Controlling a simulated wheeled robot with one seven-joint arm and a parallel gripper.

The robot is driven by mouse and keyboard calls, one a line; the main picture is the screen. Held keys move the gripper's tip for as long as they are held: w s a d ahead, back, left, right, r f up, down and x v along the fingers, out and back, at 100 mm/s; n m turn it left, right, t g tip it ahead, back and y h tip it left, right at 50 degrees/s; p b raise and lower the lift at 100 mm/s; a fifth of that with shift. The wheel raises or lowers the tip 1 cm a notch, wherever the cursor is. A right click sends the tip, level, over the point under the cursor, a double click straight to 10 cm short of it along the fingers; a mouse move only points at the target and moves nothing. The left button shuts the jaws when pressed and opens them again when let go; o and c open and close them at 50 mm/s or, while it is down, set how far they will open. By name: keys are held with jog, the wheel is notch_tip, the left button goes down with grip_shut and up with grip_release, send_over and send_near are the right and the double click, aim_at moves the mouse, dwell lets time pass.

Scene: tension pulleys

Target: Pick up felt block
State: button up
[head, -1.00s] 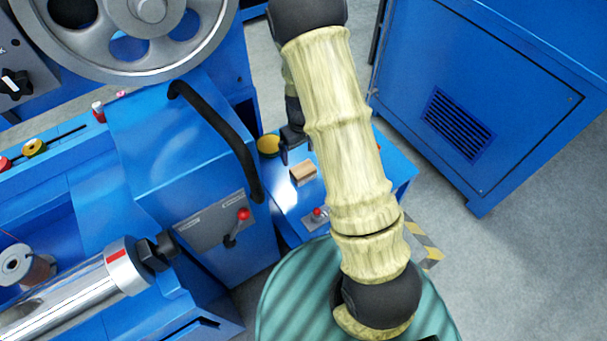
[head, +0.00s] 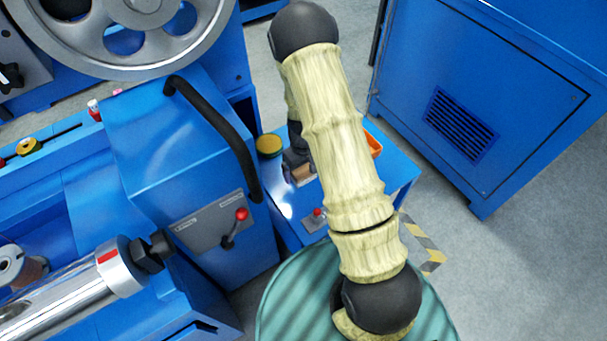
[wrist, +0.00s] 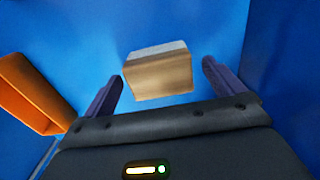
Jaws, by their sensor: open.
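The felt block (wrist: 160,76) is a small tan block with a pale grey-white strip along one side. In the wrist view it lies on the blue surface, between and slightly beyond the fingertips of my open gripper (wrist: 160,83). Bare blue shows on both sides of it, so the fingers look apart from it. In the head view the block (head: 304,174) is partly hidden by my dark gripper (head: 297,164), which is over it on the small blue table (head: 283,205).
An orange bin (wrist: 32,92) stands left of my gripper in the wrist view and shows behind my arm in the head view (head: 373,144). A blue machine with a black handle (head: 215,130) stands left.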

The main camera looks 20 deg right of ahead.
aim_at(303, 169)
jog(key=shift+f, duration=0.95)
jog(key=c, duration=1.1)
notch_tip(303, 169, up, 10)
jog(key=shift+r+p, duration=0.1)
jog(key=shift+p, duration=1.1)
